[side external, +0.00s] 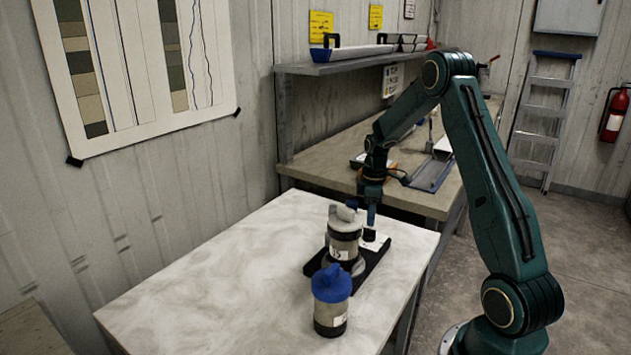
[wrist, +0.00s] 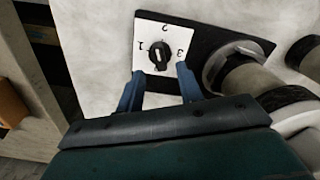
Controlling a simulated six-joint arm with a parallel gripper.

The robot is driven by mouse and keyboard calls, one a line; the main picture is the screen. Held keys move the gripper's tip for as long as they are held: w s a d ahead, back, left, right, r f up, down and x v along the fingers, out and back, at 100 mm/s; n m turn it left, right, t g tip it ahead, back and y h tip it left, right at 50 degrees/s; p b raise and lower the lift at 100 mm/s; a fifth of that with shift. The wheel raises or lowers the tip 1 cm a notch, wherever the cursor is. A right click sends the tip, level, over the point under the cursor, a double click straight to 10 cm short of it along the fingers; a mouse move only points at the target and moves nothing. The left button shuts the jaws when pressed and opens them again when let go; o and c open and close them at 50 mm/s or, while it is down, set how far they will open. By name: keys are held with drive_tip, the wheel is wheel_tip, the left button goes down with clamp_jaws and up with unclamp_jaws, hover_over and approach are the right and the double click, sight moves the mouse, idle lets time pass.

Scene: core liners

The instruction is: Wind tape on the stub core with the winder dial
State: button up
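The winder is a black base (side external: 372,262) on the pale table, with a white dial plate (wrist: 171,34) marked 1, 2 and 3. Its black dial knob (wrist: 159,56) has a white mark near the plate's middle. A short grey-capped core (side external: 344,229) stands upright on the winder, with a dark band and a label; its side shows in the wrist view (wrist: 253,82). A blue-capped core (side external: 331,300) stands upright in front of the winder. I cannot tell which is called the stub. My gripper (wrist: 160,68) is open and empty, its blue fingers either side of the knob, apart from it.
The pale table (side external: 200,285) is clear to the left. A workbench (side external: 420,190) with a blue-edged tray stands behind, under a shelf (side external: 345,63). A stepladder (side external: 543,120) and a fire extinguisher (side external: 613,115) are far right.

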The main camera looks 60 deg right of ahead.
sight(370, 229)
drive_tip(key=shift+f, duration=2.3)
clamp_jaws()
